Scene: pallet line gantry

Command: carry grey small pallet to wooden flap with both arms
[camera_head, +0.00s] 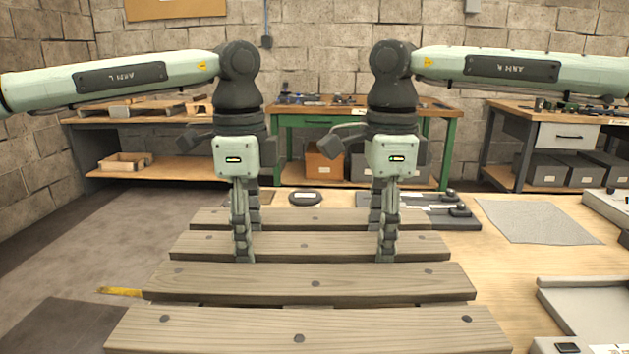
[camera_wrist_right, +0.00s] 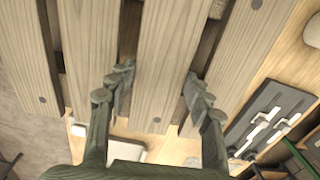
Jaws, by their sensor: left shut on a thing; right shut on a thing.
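The small pallet (camera_head: 350,280), with weathered grey-brown slats and dark nail heads, spans the middle foreground. My left gripper (camera_head: 243,252) is shut on one of its rear slats, left of centre. My right gripper (camera_head: 387,252) is shut on the same slat, right of centre. In the right wrist view the fingers of the right gripper (camera_wrist_right: 155,88) lie on either side of a slat of the pallet (camera_wrist_right: 158,45). A pale wooden surface (camera_head: 505,262) shows beside and behind the pallet; I cannot tell whether it is the wooden flap. The pallet's underside is hidden.
A grey mat (camera_head: 535,221) and a grey tray (camera_head: 590,310) lie on the wooden surface at right. A dark tool board (camera_head: 440,215) and a round black disc (camera_head: 305,197) lie behind the pallet. A green workbench (camera_head: 450,125) stands at the wall.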

